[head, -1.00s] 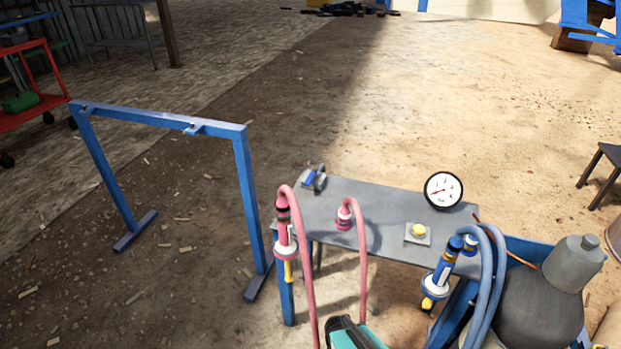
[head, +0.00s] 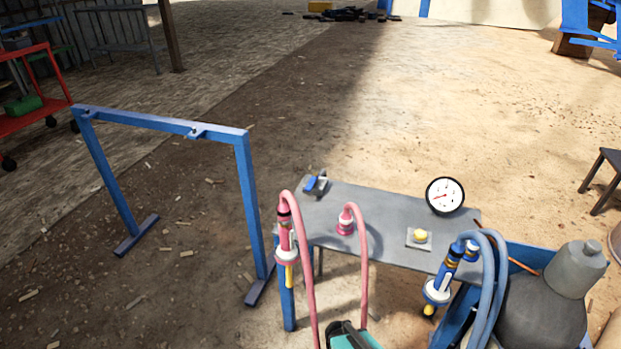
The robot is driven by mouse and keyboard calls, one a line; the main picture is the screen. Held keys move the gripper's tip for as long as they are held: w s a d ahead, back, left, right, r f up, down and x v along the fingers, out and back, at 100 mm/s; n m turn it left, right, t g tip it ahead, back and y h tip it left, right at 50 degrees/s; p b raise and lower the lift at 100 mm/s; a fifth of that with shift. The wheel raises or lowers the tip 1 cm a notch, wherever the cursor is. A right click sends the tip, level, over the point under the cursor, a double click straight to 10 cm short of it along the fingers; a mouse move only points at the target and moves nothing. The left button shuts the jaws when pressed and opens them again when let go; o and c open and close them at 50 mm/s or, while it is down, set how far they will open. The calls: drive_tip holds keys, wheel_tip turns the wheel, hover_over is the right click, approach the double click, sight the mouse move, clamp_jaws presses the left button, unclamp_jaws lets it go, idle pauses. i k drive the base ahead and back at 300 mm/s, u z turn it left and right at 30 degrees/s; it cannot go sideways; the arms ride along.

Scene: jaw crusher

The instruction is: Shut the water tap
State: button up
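No part is plainly marked as the water tap. A small grey fitting with a blue part (head: 315,184) sits at the far left corner of the grey table (head: 388,225); it may be a valve, but its setting is too small to tell. A pink-banded connector (head: 285,230) with a yellow tip hangs at the table's left edge on a pink hose. A blue connector (head: 441,283) with a yellow end is at the right front on blue hoses.
A round gauge (head: 445,196), a yellow button on a plate (head: 419,237) and a pink hose fitting (head: 346,224) are on the table. A blue frame (head: 165,122) stands left.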

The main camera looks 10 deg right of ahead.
sight(313, 180)
drive_tip(key=u, duration=0.6)
drive_tip(key=k, duration=1.3)
drive_tip(key=z, duration=0.4)
drive_tip(key=i, duration=1)
